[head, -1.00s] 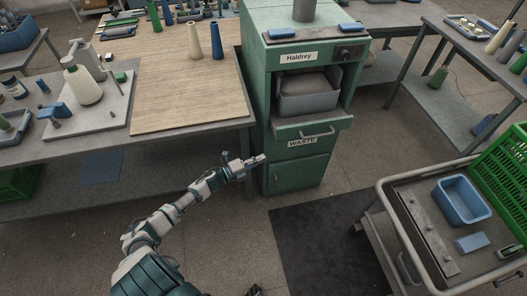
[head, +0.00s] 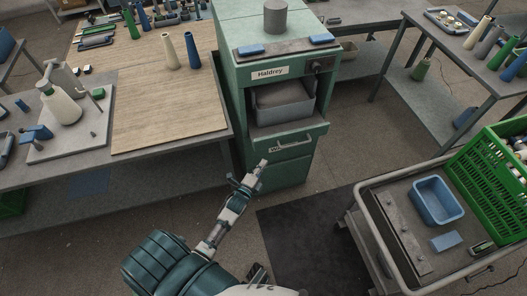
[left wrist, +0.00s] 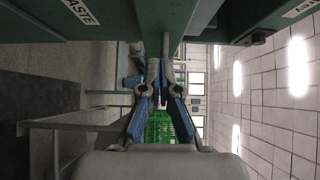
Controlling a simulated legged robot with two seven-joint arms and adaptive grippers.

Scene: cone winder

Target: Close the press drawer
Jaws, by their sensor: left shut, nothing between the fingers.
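The green press cabinet (head: 228,85), labelled Haldrey, stands beyond my left arm. Its drawer (head: 318,135), with a bar handle (head: 296,144) and a WASTE label, juts out from the cabinet front, open. A grey bin (head: 283,108) shows in the opening above the drawer front. My left gripper (head: 264,163) is shut and empty in front of the drawer, at the left of the handle, partly hiding the label. In the left wrist view the closed fingers (left wrist: 166,66) lie near a grey bar; I cannot tell whether they touch. The right gripper does not show.
A workbench (head: 170,105) with cones stands close on the cabinet's left. A trolley (head: 390,262) with a blue tray (head: 437,200) and green crate (head: 490,165) stands at the right. Floor with a dark mat (head: 315,240) is clear between.

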